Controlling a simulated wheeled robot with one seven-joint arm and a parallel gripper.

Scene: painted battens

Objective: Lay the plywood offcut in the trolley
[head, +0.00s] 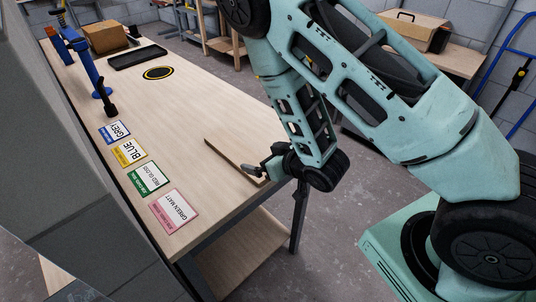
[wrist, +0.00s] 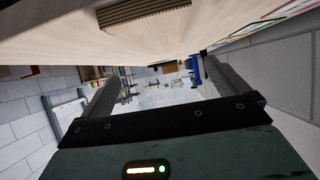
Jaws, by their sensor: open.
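A thin tan board, which looks like the plywood offcut (head: 232,157), lies on the bench top near its right edge. Its layered edge shows at the top of the wrist view (wrist: 143,17). My gripper (head: 257,171) is at the bench's right edge, close to the near end of the board. In the wrist view my gripper (wrist: 163,85) is open, with nothing between its fingers. I cannot tell whether a finger touches the board. No trolley can be made out for certain; a blue tubular frame (head: 509,68) stands at the far right.
The long bench (head: 195,120) carries several label cards (head: 130,151), a black tray (head: 137,57), a yellow-ringed black disc (head: 158,73), a blue clamp-like stand (head: 98,80) and a cardboard box (head: 104,37). Bare bench top lies around the board. Grey floor is open right of the bench.

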